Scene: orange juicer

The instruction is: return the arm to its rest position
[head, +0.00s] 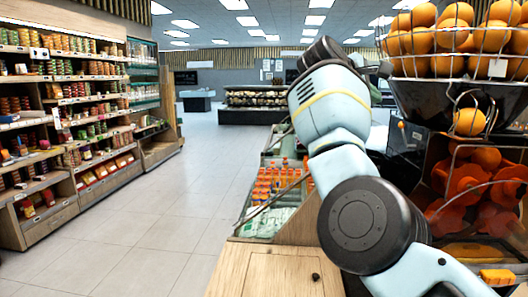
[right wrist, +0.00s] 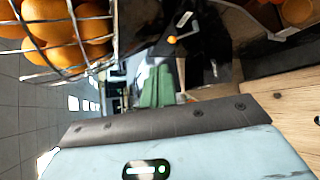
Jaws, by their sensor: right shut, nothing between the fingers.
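My right arm (head: 345,180) comes in from the lower right, in front of the orange juicer (head: 440,110). It is bent upward, with the dark end towards my right gripper (head: 322,54) at the top, left of the juicer's orange basket. The gripper is shut and holds nothing. Its fingertips are hard to make out in the head view. In the right wrist view, a pale blue part of my arm with a dark band fills the bottom. My left gripper is not in view.
A wire basket of oranges (head: 455,38) tops the juicer close right of my arm; it also shows in the right wrist view (right wrist: 62,35). A wooden counter (head: 262,272) lies below. Orange bottles (head: 275,182) stand behind it. Shelves (head: 75,105) line the left; the aisle floor is clear.

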